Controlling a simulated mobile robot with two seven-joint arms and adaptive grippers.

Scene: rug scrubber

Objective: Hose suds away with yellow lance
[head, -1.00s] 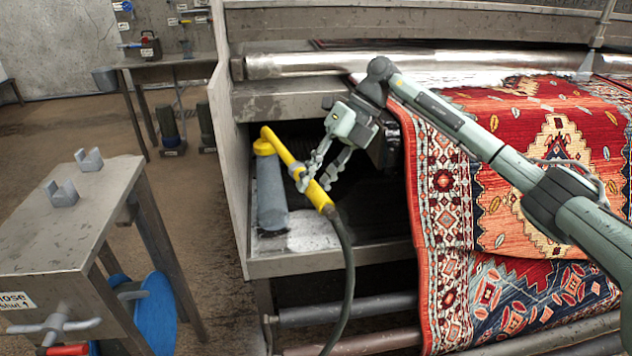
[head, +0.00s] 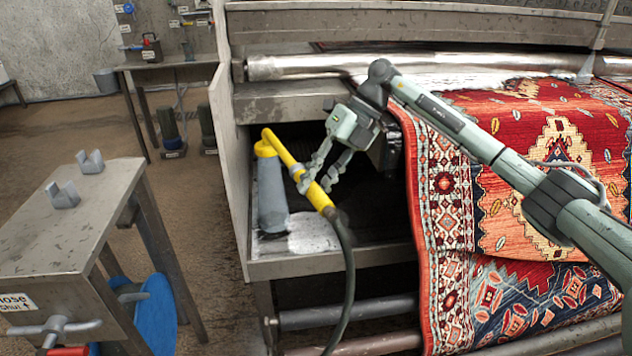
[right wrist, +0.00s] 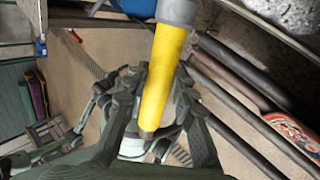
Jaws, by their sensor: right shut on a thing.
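The yellow lance (head: 302,178) slants inside the open bay of the machine, its bent yellow head at the upper left. My right gripper (head: 314,184) is shut on the lance near its lower end, where the dark hose (head: 347,280) joins. In the right wrist view the lance (right wrist: 163,80) runs up between the fingers to a grey end piece. A blue-grey column (head: 272,195) extends from the head down to the metal tray (head: 330,262); I cannot tell whether it is water or solid. White suds (head: 312,234) lie on the tray, right of the column's foot.
A patterned red rug (head: 510,170) hangs over the machine on the right, beside the bay. Rollers (head: 345,312) run below the tray. A metal stand (head: 70,215) with two empty cradles and a valve handle (head: 55,328) stands at the left. A blue reel (head: 153,315) is beneath it.

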